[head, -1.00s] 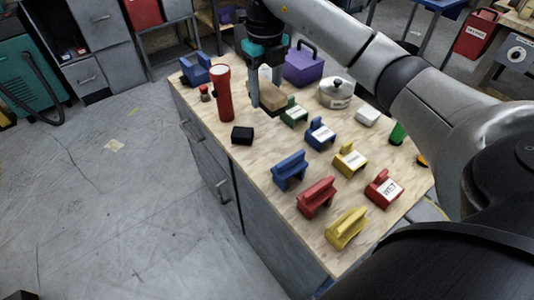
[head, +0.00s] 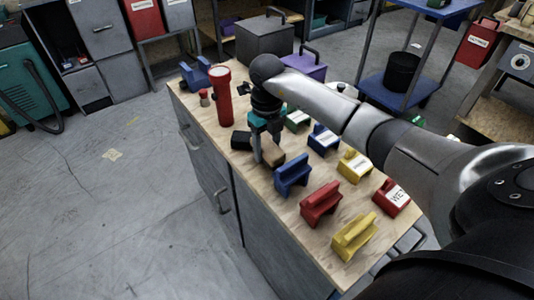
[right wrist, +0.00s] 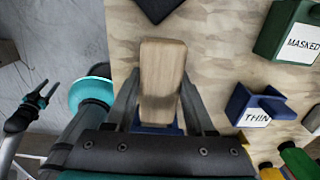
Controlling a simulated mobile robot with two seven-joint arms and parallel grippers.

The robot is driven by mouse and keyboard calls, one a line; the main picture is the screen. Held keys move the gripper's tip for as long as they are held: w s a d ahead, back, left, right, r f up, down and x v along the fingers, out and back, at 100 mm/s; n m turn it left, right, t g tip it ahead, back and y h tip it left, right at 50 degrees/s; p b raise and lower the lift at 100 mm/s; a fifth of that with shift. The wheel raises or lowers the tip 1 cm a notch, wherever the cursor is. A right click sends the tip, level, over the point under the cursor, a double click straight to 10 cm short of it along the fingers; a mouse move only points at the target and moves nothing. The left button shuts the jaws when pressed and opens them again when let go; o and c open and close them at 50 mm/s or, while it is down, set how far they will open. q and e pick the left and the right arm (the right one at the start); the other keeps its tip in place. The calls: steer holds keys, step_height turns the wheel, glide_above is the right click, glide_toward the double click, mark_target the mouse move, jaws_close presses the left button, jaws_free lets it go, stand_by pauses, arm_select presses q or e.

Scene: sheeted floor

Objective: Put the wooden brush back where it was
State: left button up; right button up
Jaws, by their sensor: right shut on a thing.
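The wooden brush (head: 273,156) is a pale wooden block between the fingers of my right gripper (head: 265,154), low over the bench top near its left edge. Whether it touches the bench is unclear. In the right wrist view the brush (right wrist: 162,75) lies lengthwise between the two fingers, its bristles hidden. A blue stand (head: 292,174) is just in front of the gripper; a blue part (right wrist: 155,129) also shows below the brush in the wrist view.
A black block (head: 240,139) sits just left of the gripper, beside a tall red flashlight (head: 222,97). Red (head: 320,203) and yellow (head: 354,236) stands are at the front. Labelled green (head: 297,120), blue (head: 323,138), yellow (head: 354,165) and red (head: 391,197) holders line the right.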

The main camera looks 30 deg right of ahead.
mark_target(267, 144)
arm_select(q)
steer(key=shift+w+d+r, duration=0.25)
steer(key=shift+w+d, duration=0.05)
steer(key=shift+w, duration=0.1)
arm_select(e)
steer(key=shift+f, duration=0.85)
steer(key=shift+f, duration=0.15)
steer(key=o, duration=1.3)
arm_select(q)
steer(key=shift+w+d, duration=0.1)
steer(key=shift+w, duration=0.05)
steer(key=shift+r, duration=0.1)
arm_select(e)
steer(key=shift+r, duration=0.2)
step_height(267, 144, up, 11)
steer(key=p, duration=0.3)
arm_select(q)
steer(key=s+a+f, duration=0.1)
steer(key=s+a, duration=0.2)
steer(key=s, duration=0.3)
steer(key=shift+s+a, duration=0.2)
steer(key=shift+a, duration=0.1)
arm_select(e)
steer(key=shift+r, duration=0.5)
